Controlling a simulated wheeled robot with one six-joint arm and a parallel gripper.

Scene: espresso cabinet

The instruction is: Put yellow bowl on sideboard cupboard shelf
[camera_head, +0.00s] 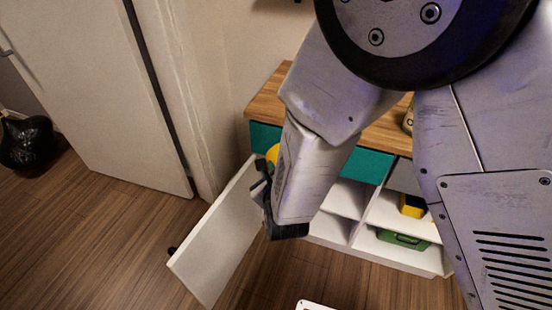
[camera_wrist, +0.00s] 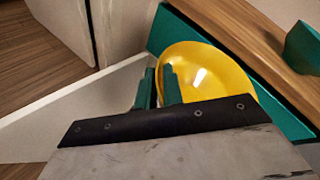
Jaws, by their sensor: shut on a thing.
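The yellow bowl (camera_wrist: 212,70) is held at its rim by my gripper (camera_wrist: 158,86) in the wrist view, and its glossy inside faces the camera. In the head view only a small part of the yellow bowl (camera_head: 272,155) shows, behind my arm. My gripper (camera_head: 264,190) there is beside the open white cupboard door. The sideboard (camera_head: 348,166) has a wooden top, teal drawer fronts and white open shelves. Part of a white cupboard shelf (camera_head: 342,200) shows right of my arm; the space behind the open door is mostly hidden.
The white cupboard door (camera_head: 222,232) stands swung out, close to my gripper. A green object (camera_head: 402,239) and a yellow object (camera_head: 412,207) occupy the right shelves. A teal object (camera_wrist: 303,47) stands on the top. A black bag (camera_head: 26,142) lies far left. Wooden floor is clear at left.

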